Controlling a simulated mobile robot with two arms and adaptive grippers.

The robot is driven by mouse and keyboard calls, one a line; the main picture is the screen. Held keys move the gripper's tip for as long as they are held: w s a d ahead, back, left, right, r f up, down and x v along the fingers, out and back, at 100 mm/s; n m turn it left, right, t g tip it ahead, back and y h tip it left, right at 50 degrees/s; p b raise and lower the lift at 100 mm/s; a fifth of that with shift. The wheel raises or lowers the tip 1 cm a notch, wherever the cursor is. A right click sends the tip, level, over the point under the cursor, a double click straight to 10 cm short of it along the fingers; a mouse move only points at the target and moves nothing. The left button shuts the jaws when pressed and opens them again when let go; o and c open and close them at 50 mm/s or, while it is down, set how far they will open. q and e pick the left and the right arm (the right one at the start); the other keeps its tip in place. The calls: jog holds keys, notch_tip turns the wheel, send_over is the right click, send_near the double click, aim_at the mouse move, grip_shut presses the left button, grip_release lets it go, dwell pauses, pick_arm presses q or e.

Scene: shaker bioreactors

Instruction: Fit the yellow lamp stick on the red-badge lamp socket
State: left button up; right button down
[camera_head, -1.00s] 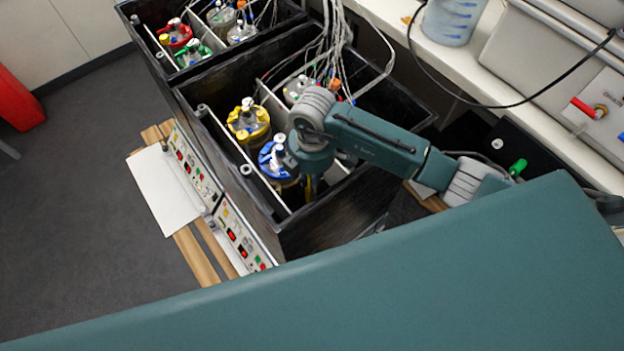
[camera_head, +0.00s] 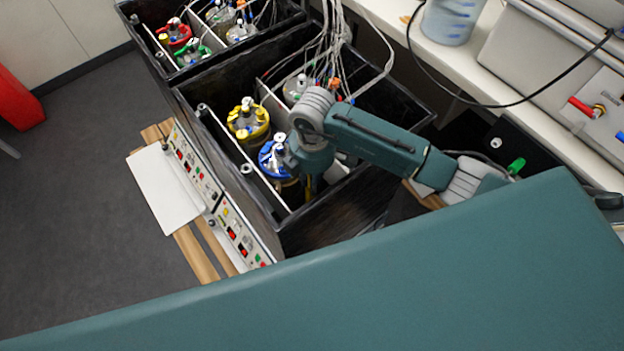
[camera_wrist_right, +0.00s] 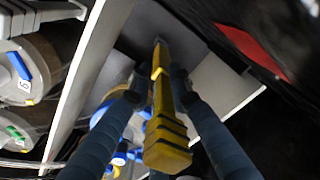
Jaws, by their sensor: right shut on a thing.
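The yellow lamp stick (camera_wrist_right: 167,148) is ribbed at its near end and narrows to a thin far tip. My right gripper (camera_wrist_right: 160,88) is shut on it between two dark fingers. In the head view, a bit of yellow (camera_head: 308,188) shows below my right wrist, over the front black box (camera_head: 345,213); the arm hides most of the gripper. A red patch (camera_wrist_right: 255,50) lies on a dark surface at the upper right of the wrist view; I cannot tell whether it is the badge. I cannot make out the lamp socket. My left gripper is not in view.
A yellow-capped vessel (camera_head: 248,120) and a blue-capped vessel (camera_head: 273,160) stand in the front box, left of my right wrist. A pale rail (camera_head: 243,157) runs beside them. Cables (camera_head: 335,45) hang into the box. Control panels (camera_head: 240,238) line its outer side.

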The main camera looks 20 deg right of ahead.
dwell(0.3)
jog(key=shift+f, duration=0.5)
dwell(0.4)
dwell(0.7)
jog(key=shift+f+b, duration=0.65)
jog(key=shift+f, duration=0.9)
dwell(1.5)
jog(key=c, duration=1.5)
grip_release()
